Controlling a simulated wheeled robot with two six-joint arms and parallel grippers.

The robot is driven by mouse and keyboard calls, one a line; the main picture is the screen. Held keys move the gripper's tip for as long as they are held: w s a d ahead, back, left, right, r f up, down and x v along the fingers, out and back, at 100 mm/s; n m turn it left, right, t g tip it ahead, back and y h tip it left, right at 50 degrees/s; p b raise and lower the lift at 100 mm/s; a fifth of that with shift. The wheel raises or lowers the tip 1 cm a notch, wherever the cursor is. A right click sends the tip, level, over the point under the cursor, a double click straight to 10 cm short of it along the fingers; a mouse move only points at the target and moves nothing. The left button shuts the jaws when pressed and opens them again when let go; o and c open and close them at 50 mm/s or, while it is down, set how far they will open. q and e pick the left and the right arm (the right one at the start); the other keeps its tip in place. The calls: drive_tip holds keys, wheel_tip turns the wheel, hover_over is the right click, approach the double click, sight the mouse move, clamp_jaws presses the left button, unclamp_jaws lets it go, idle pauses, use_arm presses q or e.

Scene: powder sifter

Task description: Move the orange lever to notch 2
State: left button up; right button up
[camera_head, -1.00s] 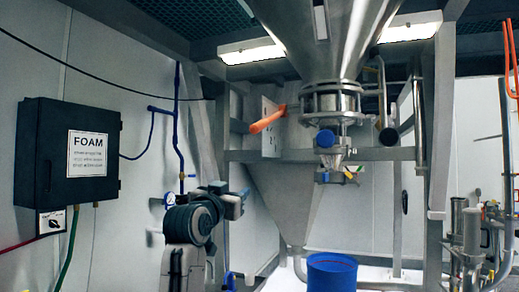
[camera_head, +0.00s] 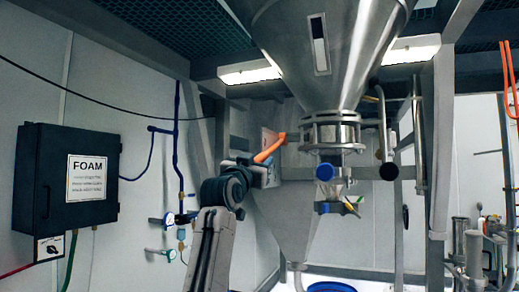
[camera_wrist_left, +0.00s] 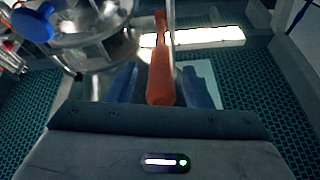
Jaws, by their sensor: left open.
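The orange lever (camera_head: 268,152) juts out from a pale plate (camera_head: 268,137) on the frame, left of the hopper's clamp ring. My left gripper (camera_head: 262,173) is just below the lever's free end in the head view. In the left wrist view the lever (camera_wrist_left: 161,72) stands between the two blue-grey fingers of my open left gripper (camera_wrist_left: 160,86), with a gap on each side. The notches cannot be made out; the lever and gripper hide part of the plate. My right gripper is not in view.
The steel hopper (camera_head: 335,65) and its clamp ring (camera_head: 331,133) are close on the right of the lever. A blue-capped valve (camera_head: 325,172) hangs below the ring. A black FOAM box (camera_head: 68,175) is on the left wall. A blue drum (camera_head: 331,287) stands below.

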use_arm(q)
drive_tip(key=shift+p+x, duration=0.35)
drive_tip(key=shift+x, duration=0.65)
drive_tip(key=shift+f, duration=0.1)
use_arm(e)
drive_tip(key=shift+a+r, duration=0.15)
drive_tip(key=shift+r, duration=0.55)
